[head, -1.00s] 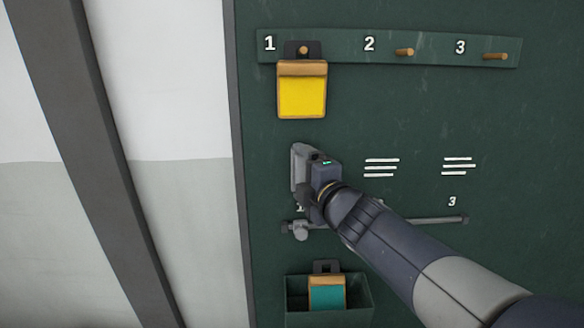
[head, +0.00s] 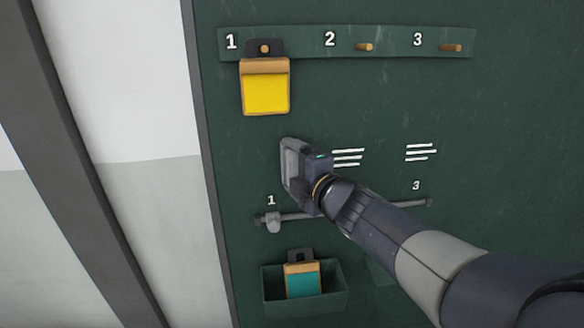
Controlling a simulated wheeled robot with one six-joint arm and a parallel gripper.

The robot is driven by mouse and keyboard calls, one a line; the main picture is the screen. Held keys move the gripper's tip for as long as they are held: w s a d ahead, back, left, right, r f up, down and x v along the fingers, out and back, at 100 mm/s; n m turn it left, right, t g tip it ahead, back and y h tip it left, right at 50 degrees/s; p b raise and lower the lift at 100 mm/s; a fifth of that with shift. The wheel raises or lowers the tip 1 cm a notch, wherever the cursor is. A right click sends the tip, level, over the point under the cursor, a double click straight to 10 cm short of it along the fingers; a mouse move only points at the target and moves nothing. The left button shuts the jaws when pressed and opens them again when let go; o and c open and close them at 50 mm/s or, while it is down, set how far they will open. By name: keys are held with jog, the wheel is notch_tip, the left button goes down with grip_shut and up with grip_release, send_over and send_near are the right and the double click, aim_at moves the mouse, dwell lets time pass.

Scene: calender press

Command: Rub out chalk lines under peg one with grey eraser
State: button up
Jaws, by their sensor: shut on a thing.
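My gripper (head: 292,172) is at the board just left of the chalk lines under peg two (head: 347,158). It is shut. A light grey block shows at its end, close to the board; I cannot tell how much of this is the grey eraser and how much is jaw. The gap between the block and the board is not visible. Under peg one (head: 264,48), the board left of my gripper shows no chalk lines; the part behind the gripper is hidden. Chalk lines under peg three (head: 421,152) are in plain view.
A yellow eraser (head: 265,92) hangs from peg one. Pegs two (head: 364,47) and three (head: 450,48) are empty. A grey rod (head: 400,206) with a knob (head: 272,222) runs below the lines. A green bin (head: 334,290) below holds a teal eraser (head: 303,282).

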jog(key=shift+s+a+b, duration=0.15)
jog(key=shift+a+b, duration=0.4)
jog(key=shift+a, duration=0.25)
jog(key=shift+s+a+b, duration=0.15)
jog(key=shift+a+b, duration=0.35)
jog(key=shift+a, duration=0.3)
jog(key=shift+s+a+f+b, duration=0.1)
jog(key=shift+s+a+b, duration=0.05)
jog(key=shift+a+b, duration=0.35)
jog(key=shift+s+a+f+b, duration=0.1)
jog(key=shift+a+b, duration=0.3)
jog(key=shift+a, duration=0.15)
jog(key=shift+s+a+r+b, duration=0.2)
jog(key=shift+a+b, duration=0.1)
jog(key=shift+a, duration=0.25)
jog(key=shift+s+a+f+b, duration=0.1)
jog(key=shift+s+a+b, duration=0.05)
jog(key=shift+a+b, duration=0.45)
jog(key=shift+s+a+f+b, duration=0.1)
jog(key=shift+s+a+b, duration=0.05)
jog(key=shift+a+b, duration=0.45)
jog(key=shift+s+a+r, duration=0.1)
jog(key=shift+a+r, duration=0.1)
jog(key=shift+a, duration=0.25)
jog(key=s+d+b, duration=0.1)
jog(key=s, duration=0.4)
jog(key=shift+s+d+r, duration=0.25)
jog(key=shift+s+r, duration=0.15)
jog(key=shift+r, duration=0.05)
jog(key=shift+s, duration=0.1)
